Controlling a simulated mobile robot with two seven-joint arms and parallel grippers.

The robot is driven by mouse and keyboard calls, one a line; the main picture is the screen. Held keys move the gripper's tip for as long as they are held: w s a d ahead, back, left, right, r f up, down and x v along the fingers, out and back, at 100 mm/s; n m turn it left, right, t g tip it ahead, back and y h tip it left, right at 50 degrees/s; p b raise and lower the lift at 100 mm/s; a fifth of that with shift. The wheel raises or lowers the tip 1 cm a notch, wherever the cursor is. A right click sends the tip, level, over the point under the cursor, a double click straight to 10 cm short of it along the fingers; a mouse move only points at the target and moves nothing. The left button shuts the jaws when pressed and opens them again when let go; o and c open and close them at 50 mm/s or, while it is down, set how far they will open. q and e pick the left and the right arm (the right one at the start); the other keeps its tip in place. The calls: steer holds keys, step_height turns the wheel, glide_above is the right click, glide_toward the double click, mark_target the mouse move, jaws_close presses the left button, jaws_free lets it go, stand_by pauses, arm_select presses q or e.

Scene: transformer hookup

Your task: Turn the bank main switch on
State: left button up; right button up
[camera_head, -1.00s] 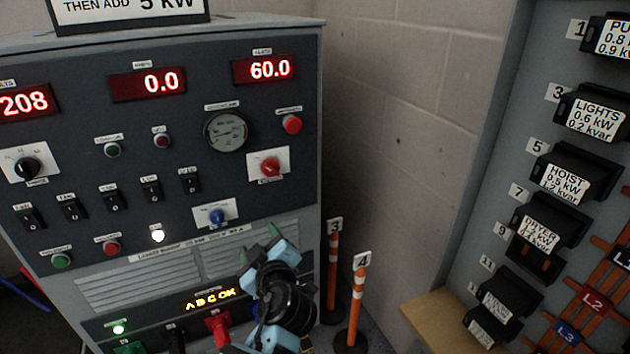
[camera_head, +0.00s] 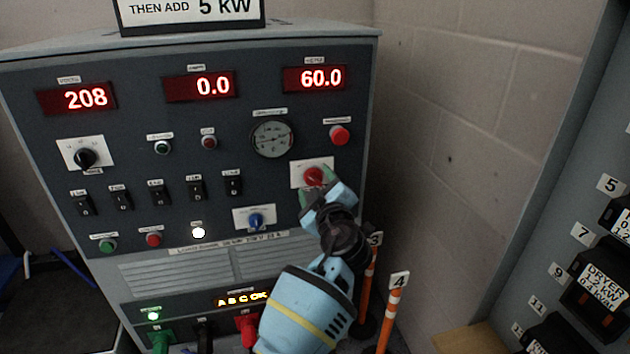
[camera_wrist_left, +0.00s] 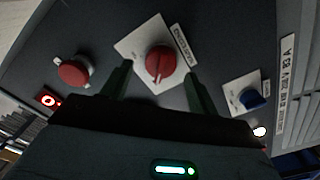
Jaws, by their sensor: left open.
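A red rotary knob (camera_head: 313,176) sits on a white plate on the right side of the grey panel; its small label is too blurred to read, so I cannot confirm it as the bank main switch. My left gripper (camera_head: 317,187) is in front of this knob, open, its arm hiding the lower right of the panel. In the left wrist view the red knob (camera_wrist_left: 159,63) lies between the two fingers of my left gripper (camera_wrist_left: 158,84), just beyond the tips; contact does not show. A blue knob (camera_head: 256,220) on another white plate is below and left of it. My right gripper does not show.
A red push button (camera_head: 339,135) is up and right of the knob, and a round gauge (camera_head: 273,139) up and left. Several black rocker switches (camera_head: 197,188) line the panel. Orange posts (camera_head: 392,315) stand right of the cabinet; a breaker board (camera_head: 570,220) is farther right.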

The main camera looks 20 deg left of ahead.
arm_select(q)
steer(key=shift+x, duration=0.9)
steer(key=c, duration=0.9)
steer(key=shift+c, duration=0.2)
steer(key=shift+f, duration=0.1)
